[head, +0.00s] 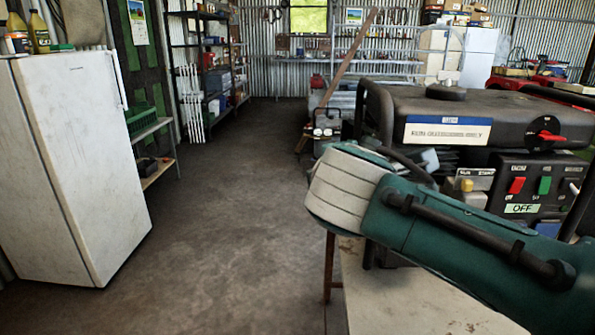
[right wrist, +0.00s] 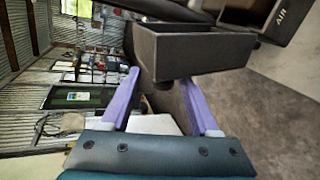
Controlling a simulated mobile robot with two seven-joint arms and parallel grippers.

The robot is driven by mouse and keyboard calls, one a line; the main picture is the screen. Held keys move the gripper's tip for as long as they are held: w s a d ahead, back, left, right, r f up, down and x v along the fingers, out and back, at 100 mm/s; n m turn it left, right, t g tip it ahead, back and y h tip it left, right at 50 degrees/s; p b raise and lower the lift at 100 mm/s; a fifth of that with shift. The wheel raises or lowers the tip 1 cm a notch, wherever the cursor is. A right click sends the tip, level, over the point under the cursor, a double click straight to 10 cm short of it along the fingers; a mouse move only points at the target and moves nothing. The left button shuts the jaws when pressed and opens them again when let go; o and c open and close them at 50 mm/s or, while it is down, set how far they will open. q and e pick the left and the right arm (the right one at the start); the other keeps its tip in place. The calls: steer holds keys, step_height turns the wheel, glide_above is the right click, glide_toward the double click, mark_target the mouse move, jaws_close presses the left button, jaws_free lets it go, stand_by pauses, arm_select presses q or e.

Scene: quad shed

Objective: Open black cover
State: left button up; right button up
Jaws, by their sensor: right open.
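In the right wrist view, a black box-shaped part (right wrist: 195,50) with an open hollow side stands just beyond my right gripper (right wrist: 160,78). I cannot tell for sure that it is the black cover. The gripper's two purple fingers are apart, with nothing clearly held between them. The box's lower edge is close to the fingertips; I cannot tell if they touch. A dark part marked "AIR" (right wrist: 282,16) is at the upper right. In the head view, my teal right arm crosses in front of the generator (head: 470,115), and its gripper is hidden. My left gripper is not in view.
The generator stands on a worn table (head: 405,300) at the right. A white fridge (head: 75,160) stands at the left, with shelves (head: 210,75) behind it. The concrete floor (head: 235,190) between is clear. A wooden plank (head: 350,57) leans at the back.

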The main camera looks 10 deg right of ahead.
steer(key=p+v, duration=0.1)
steer(key=v, duration=0.8)
steer(key=shift+s+p, duration=0.2)
steer(key=shift+p, duration=0.2)
steer(key=shift+r, duration=0.1)
steer(key=s+d+f+m+g+y+p, duration=0.1)
steer(key=s+d+f+m+g, duration=0.15)
steer(key=s+m, duration=0.45)
steer(key=s+d+f+m+g+y+p, duration=0.1)
steer(key=s+f+m+g+y, duration=0.2)
steer(key=s, duration=0.8)
steer(key=s+d+f+m+g+p, duration=0.15)
steer(key=s+m+g, duration=0.25)
steer(key=s, duration=0.5)
step_height(320, 180, up, 38)
steer(key=p, duration=3.7)
steer(key=shift+s+d+f+m, duration=0.15)
steer(key=shift+s+d+m, duration=0.15)
steer(key=shift+s+m, duration=0.1)
